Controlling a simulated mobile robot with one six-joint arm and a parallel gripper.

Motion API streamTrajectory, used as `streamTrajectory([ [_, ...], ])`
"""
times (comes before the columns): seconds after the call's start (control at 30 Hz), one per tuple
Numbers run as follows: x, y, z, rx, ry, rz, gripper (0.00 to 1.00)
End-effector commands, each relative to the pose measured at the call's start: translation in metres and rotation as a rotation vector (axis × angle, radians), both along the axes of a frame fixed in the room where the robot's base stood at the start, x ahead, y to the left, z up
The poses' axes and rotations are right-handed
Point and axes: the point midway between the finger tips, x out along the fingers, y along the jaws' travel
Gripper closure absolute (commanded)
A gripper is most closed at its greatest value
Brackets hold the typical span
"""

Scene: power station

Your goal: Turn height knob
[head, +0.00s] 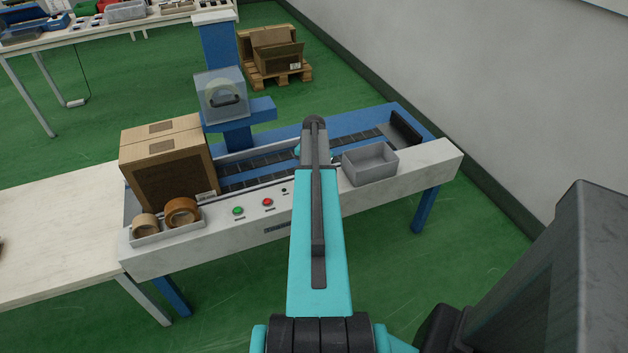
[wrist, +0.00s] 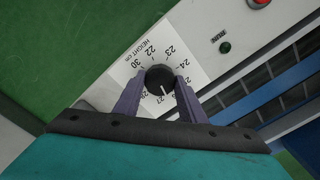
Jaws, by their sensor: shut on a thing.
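The black height knob (wrist: 159,79) sits on a white dial plate (wrist: 193,70) marked "HEIGHT CM" with numbers around it. The knob's white mark points to the lower side of the dial in the wrist view, near 27; the exact reading is hard to tell. My gripper (wrist: 159,92) is shut on the knob, with one purple-grey finger on each side of it. In the head view my arm hides the knob and the gripper's fingers.
The machine's front panel has a green button (head: 238,210) and red button (head: 267,202). A grey bin (head: 370,164) stands to the right of my arm. A cardboard box (head: 168,166) and tape rolls (head: 183,211) are at left. Green floor lies in front.

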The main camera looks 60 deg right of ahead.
Motion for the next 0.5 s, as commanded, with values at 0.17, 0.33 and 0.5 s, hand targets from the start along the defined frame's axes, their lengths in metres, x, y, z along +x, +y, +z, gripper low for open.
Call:
streamTrajectory([
  [0.17, -0.0012, -0.0039, 0.0016, -0.009, 0.001, -0.164, 0.86],
  [0.33, -0.0013, -0.004, 0.0017, -0.01, 0.0, -0.321, 0.86],
  [0.5, -0.0012, -0.0041, 0.0017, -0.01, 0.0, -0.477, 0.86],
])
